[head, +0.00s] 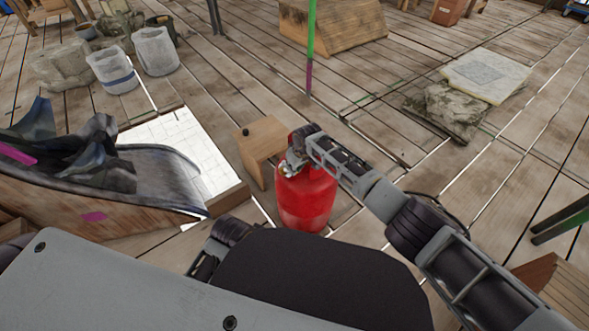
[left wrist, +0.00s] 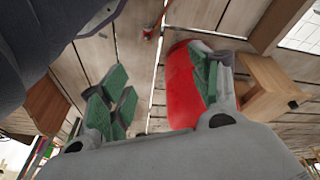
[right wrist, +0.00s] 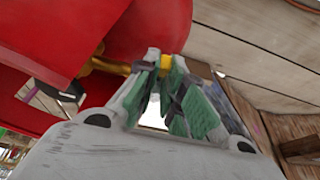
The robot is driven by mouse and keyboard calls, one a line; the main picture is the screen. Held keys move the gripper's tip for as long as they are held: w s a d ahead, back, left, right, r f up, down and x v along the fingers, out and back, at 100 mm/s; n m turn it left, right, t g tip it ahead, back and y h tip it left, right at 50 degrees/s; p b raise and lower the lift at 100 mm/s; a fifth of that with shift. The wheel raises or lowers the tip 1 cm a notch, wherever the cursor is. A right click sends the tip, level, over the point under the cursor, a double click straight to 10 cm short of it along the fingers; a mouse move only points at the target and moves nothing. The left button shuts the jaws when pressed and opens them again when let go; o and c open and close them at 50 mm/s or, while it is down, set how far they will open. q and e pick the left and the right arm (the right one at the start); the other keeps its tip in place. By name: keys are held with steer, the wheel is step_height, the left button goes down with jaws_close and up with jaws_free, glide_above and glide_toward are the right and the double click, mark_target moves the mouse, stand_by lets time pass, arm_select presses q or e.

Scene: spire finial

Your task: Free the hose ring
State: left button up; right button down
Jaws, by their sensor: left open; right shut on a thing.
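A red gas cylinder (head: 305,198) stands on the plank deck beside a small wooden block stool. My right gripper (head: 297,150) is at the top of the cylinder. In the right wrist view its green-padded fingers (right wrist: 160,85) are closed together at a brass-yellow fitting (right wrist: 105,66) beside the red metal. How much of the fitting is between the pads is hidden. In the left wrist view my left gripper (left wrist: 160,92) is open, with the red cylinder (left wrist: 182,88) behind its right finger. I cannot clearly make out a hose ring.
The wooden stool (head: 262,140) with a dark knob is close behind the cylinder. A curved-edged trough (head: 165,180) with dark cloth lies left. Pale buckets (head: 156,50) and a stone slab (head: 485,74) are farther back. A green-and-purple pole (head: 311,50) stands beyond.

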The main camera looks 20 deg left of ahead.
stand_by(0.3)
stand_by(0.4)
steer(key=c, duration=1.5)
jaws_free()
steer(key=shift+w, duration=0.1)
steer(key=shift+r, duration=0.15)
steer(key=shift+v, duration=5.85)
steer(key=shift+a, duration=0.1)
steer(key=shift+w, duration=0.1)
